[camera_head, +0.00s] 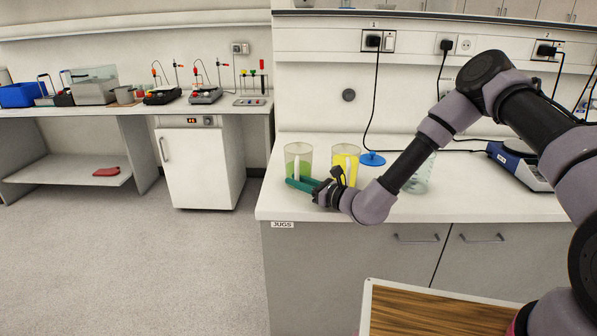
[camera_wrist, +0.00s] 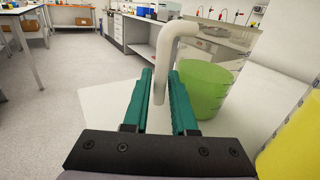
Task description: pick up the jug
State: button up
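A jug with green liquid (camera_head: 296,158) stands upright on the white bench near its left end. In the wrist view the green jug (camera_wrist: 205,88) is at the right, and its white handle (camera_wrist: 180,28) reaches down between my fingers. My gripper (camera_head: 299,184), with teal fingers, is at the front of this jug. In the wrist view my gripper (camera_wrist: 162,76) is open around the handle, with a gap visible between the fingers. A jug with yellow liquid (camera_head: 344,160) stands just right of the green one; its yellow side (camera_wrist: 295,140) fills the wrist view's right edge.
A clear vessel (camera_head: 420,180) stands behind my forearm, partly hidden. A blue lid-like object (camera_head: 372,159) lies behind the yellow jug. A device with a round plate (camera_head: 515,160) sits at right. The bench edge (camera_head: 283,225) is labelled JUGS. Left of it is open floor (camera_head: 150,260).

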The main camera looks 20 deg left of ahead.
jog(key=shift+a, duration=0.1)
jog(key=shift+c, duration=0.3)
grip_shut()
jog(key=shift+r, duration=0.1)
dwell(1.0)
